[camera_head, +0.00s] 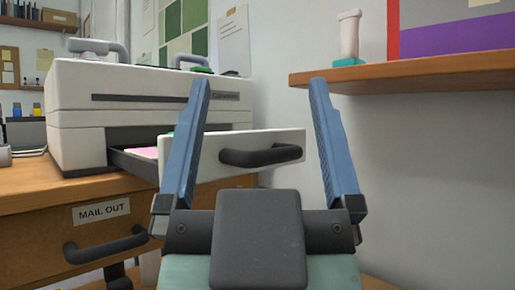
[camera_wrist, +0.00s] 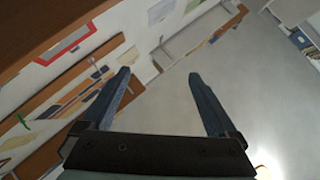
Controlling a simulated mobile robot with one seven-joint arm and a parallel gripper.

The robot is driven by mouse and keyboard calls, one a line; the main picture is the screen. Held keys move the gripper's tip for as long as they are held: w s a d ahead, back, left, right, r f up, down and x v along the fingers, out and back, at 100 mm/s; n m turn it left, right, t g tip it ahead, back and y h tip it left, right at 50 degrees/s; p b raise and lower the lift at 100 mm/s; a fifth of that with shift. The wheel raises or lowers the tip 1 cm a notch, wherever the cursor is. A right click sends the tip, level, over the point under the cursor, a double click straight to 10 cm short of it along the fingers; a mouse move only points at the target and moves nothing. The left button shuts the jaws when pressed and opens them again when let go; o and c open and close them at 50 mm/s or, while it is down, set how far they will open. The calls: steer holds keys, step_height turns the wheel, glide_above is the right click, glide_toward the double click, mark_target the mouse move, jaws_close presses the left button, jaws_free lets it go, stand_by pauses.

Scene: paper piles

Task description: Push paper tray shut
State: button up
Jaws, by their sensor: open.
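The paper tray (camera_head: 285,140) is a white-fronted drawer with a dark curved handle (camera_head: 262,155). It is pulled out from the lower part of the white printer (camera_head: 75,90), and a bit of pink and green shows inside it. My gripper (camera_head: 258,85) is open and empty, with its two blue fingers pointing up in the head view. The tray's front and handle appear between the fingers, partly behind the left one. I cannot tell the distance between fingers and tray. In the wrist view my gripper (camera_wrist: 158,72) shows open fingers, and the tray is not seen there.
The printer stands on a wooden desk (camera_head: 30,178) with a drawer labelled MAIL OUT (camera_head: 101,212). A wooden wall shelf (camera_head: 430,72) at the right carries a small white and teal object (camera_head: 348,38). Bare wall lies below the shelf.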

steer(key=shift+r+p, duration=0.35)
steer(key=shift+r, duration=0.05)
steer(key=shift+c, duration=1.1)
step_height(320, 180, up, 12)
steer(key=p, duration=1.2)
steer(key=shift+r, duration=0.1)
jaws_close()
steer(key=w+d+r+g+p, duration=0.1)
steer(key=w+r+g+p, duration=0.3)
steer(key=r+p, duration=1.3)
steer(key=w+d+f+m+g+y+p, duration=0.2)
steer(key=w+f+g+p, duration=0.2)
steer(key=w+f+p, duration=0.55)
steer(key=m+g+y+p, duration=0.45)
steer(key=g+p, duration=0.25)
steer(key=p, duration=0.4)
glide_toward(209, 146)
steer(key=w+d+r, duration=0.2)
steer(key=d, duration=0.3)
steer(key=s+a+f+m+g+y+p, duration=0.1)
steer(key=s+f+m+g+y+p, duration=0.2)
steer(key=s, duration=0.6)
steer(key=w+a+f+t, duration=0.1)
steer(key=w+a+f, duration=0.2)
steer(key=w+a, duration=0.6)
steer(key=shift+a+f+y, duration=0.2)
steer(key=shift+a+y, duration=0.2)
steer(key=shift+y, duration=0.05)
